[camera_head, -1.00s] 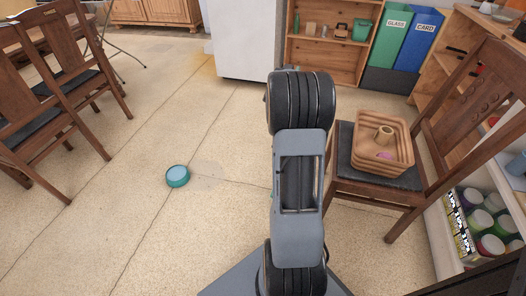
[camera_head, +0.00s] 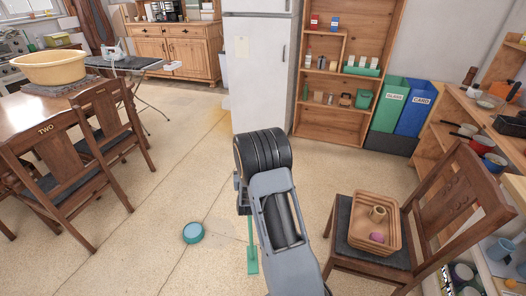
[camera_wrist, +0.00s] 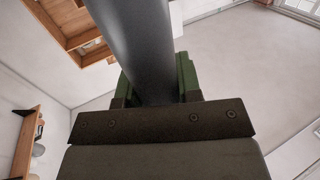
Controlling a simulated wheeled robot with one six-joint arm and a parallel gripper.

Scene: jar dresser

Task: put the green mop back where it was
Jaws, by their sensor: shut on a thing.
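The green mop (camera_head: 252,258) shows below my arm in the head view, a thin upright green handle with a flat green head at or near the floor. Its upper part is hidden behind my arm. My gripper (camera_wrist: 158,82) is shut on the mop. In the wrist view a thick dark grey shaft, which looks like part of the handle, runs up between the two green-sided fingers. In the head view the gripper is mostly hidden behind my arm. I cannot tell whether the mop head touches the floor.
A teal round tin (camera_head: 193,232) lies on the floor left of the mop. A chair (camera_head: 455,205) holding a brown basket (camera_head: 362,240) stands to the right. A white fridge (camera_head: 262,75), wooden shelf (camera_head: 338,128) and recycling bins (camera_head: 388,105) stand behind. Floor between is clear.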

